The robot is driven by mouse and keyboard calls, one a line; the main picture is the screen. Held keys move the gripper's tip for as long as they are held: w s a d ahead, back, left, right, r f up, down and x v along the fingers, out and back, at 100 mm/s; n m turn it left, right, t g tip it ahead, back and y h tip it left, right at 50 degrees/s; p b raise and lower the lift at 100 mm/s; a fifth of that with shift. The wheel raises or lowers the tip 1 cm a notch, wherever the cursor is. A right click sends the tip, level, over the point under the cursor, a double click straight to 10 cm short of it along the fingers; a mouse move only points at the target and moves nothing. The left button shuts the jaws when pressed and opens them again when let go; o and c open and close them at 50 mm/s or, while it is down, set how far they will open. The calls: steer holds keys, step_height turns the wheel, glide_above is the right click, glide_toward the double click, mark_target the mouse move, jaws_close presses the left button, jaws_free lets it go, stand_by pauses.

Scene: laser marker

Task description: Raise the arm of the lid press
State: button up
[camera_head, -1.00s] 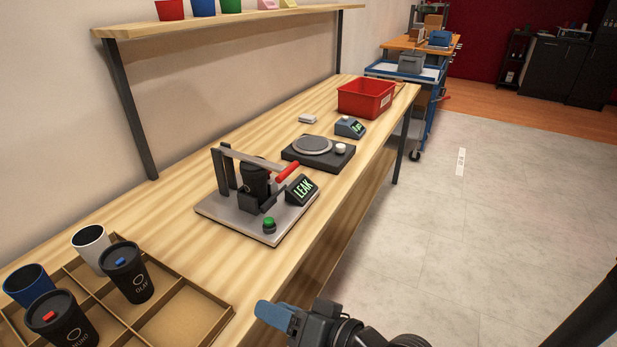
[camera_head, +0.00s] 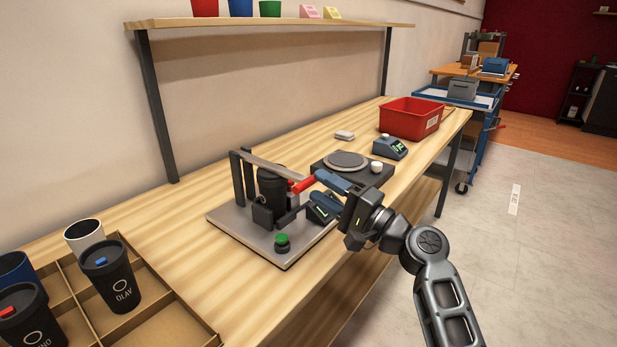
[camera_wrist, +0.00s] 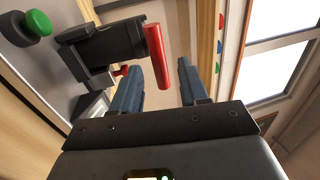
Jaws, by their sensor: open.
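The lid press stands on a grey base plate (camera_head: 240,226) on the bench. Its flat grey arm (camera_head: 268,163) is lowered over a black cup (camera_head: 271,186) and ends in a red handle (camera_head: 303,185). My gripper (camera_head: 319,187) is open at the handle's end, in front of the press. In the wrist view the red handle (camera_wrist: 157,57) shows between the two blue fingers, with a gap on either side; contact is not evident. The cup also shows there (camera_wrist: 112,43). My gripper partly hides the press's small display (camera_head: 320,209).
A green button (camera_head: 282,239) stands on the base plate's front corner. A divided tray (camera_head: 170,325) with several cups is at the left. A scale (camera_head: 346,160) and a red bin (camera_head: 411,118) lie beyond the press. A shelf (camera_head: 280,22) runs above.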

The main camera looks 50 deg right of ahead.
mark_target(303, 176)
steer(key=x, duration=0.5)
steer(key=shift+w+r+p, duration=0.1)
steer(key=shift+w+p, duration=0.25)
steer(key=shift+c, duration=0.2)
jaws_close()
steer(key=shift+r, duration=0.1)
